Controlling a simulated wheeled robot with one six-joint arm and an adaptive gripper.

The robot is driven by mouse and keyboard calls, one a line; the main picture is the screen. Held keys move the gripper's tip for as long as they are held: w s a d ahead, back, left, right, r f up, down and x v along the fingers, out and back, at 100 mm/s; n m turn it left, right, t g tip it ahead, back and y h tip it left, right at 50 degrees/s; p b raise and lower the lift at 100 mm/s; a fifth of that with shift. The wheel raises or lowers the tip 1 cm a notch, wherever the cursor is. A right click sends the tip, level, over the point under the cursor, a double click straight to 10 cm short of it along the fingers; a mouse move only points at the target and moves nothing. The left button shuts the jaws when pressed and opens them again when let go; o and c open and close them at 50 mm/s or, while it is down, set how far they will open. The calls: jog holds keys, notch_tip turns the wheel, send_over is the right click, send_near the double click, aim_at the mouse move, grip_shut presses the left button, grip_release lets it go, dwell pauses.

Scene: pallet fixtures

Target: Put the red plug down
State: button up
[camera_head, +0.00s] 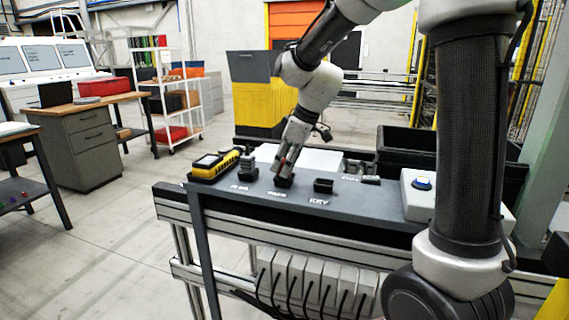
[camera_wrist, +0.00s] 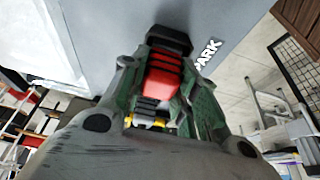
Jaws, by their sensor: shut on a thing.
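The red plug (camera_wrist: 162,76) is between the fingers of my gripper (camera_wrist: 160,92) in the wrist view. Its far end meets a black holder (camera_wrist: 170,38) beside the word PARK on the grey bench top; I cannot tell how deep it sits. In the head view my gripper (camera_head: 286,163) points down over the same black holder (camera_head: 283,182), in the middle-left of the bench (camera_head: 220,192). Only a small bit of red shows between the fingers there. My gripper is shut on the red plug.
A yellow handheld device (camera_head: 213,165) and a dark block (camera_head: 247,170) stand left of the holder. A black block (camera_head: 324,185) by the word KEY stands to its right. A pale box with a blue button (camera_head: 422,184) is at the bench's right end. A black bin (camera_head: 405,150) is behind.

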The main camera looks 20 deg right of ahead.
jog(key=o, duration=1)
jog(key=v, duration=1.2)
jog(key=s+d+f+m+h, duration=0.1)
jog(key=s+d+f+m, duration=0.1)
jog(key=s, duration=0.6)
jog(key=s+d+f+m+t+h, duration=0.1)
jog(key=s+d+m, duration=0.4)
jog(key=s, duration=0.2)
jog(key=s+d+f+m+h, duration=0.1)
jog(key=s+d+f+m, duration=0.1)
jog(key=s, duration=0.6)
jog(key=shift+s+d+f+m+t+h, duration=0.15)
jog(key=shift+s+d+m+h, duration=0.05)
jog(key=shift+d+m, duration=0.3)
jog(key=shift+s+d+f+m+t+h, duration=0.15)
jog(key=shift+s+d+m+h, duration=0.05)
jog(key=shift+d+m, duration=0.25)
